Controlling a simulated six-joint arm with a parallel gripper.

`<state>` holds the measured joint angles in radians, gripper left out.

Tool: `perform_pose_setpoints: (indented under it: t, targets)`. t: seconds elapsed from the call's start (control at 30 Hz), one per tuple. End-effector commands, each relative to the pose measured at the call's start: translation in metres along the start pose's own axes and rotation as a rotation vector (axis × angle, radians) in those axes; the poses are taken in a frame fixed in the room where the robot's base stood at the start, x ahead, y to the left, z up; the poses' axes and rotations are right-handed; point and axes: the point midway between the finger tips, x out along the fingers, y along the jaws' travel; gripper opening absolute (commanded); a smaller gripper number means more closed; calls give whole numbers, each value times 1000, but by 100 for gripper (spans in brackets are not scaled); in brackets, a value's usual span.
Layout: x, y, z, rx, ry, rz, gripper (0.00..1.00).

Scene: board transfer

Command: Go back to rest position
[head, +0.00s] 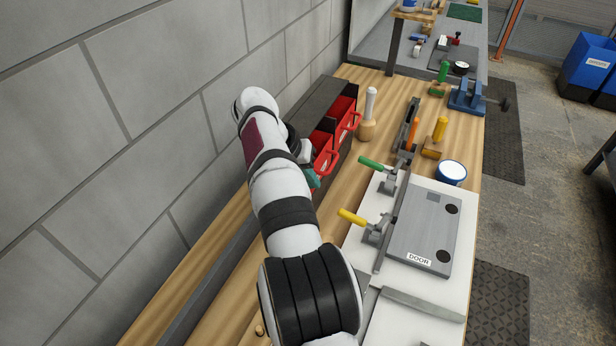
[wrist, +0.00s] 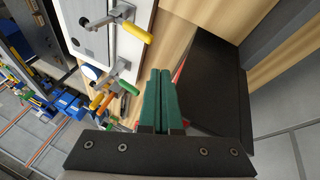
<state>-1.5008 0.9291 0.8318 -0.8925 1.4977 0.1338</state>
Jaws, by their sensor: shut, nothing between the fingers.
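My gripper (head: 313,180) is mostly hidden behind my own arm in the head view, and only a bit of its teal finger shows beside the red bins. In the wrist view my gripper (wrist: 160,74) shows two green fingers pressed together with nothing between them. The grey panel labelled DOOR (head: 425,232) lies flat on the white board (head: 407,317), apart from my gripper. Toggle clamps with a green handle (head: 371,163) and a yellow handle (head: 351,216) stand at its left edge.
Red bins (head: 323,143) in a dark rack stand along the wall (head: 170,120), close to my gripper. A wooden-handled tool (head: 367,125), a white-topped blue can (head: 452,172), a blue vise (head: 467,98) and orange and yellow handles stand farther along the bench.

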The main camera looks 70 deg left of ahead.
Motion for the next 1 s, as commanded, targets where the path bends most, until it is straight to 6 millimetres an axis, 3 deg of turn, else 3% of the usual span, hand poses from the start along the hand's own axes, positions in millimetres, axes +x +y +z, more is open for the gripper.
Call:
perform_pose_setpoints:
  t: [0.27, 0.37, 0.47, 0.5, 0.57, 0.6, 0.67, 0.73, 0.8, 0.87, 0.9, 1.0]
  targets:
    - [-7, -1, -1, 5, -3, 1, 0]
    - [-7, 36, 0, 58, -36, 2, 0]
    - [-8, 123, 17, 195, -121, -2, 0]
    - [-10, 165, 33, 269, -163, -6, 0]
    - [-16, 221, 65, 383, -225, -18, 0]
    - [-22, 255, 92, 462, -263, -26, 0]
    - [-32, 298, 139, 591, -316, -43, 0]
    - [-47, 334, 203, 759, -374, -67, 0]
    - [-64, 349, 272, 939, -421, -95, 0]
    - [-76, 346, 328, 1096, -451, -119, 0]
    - [-81, 338, 359, 1195, -463, -134, 0]
    - [-87, 306, 413, 1400, -477, -167, 0]
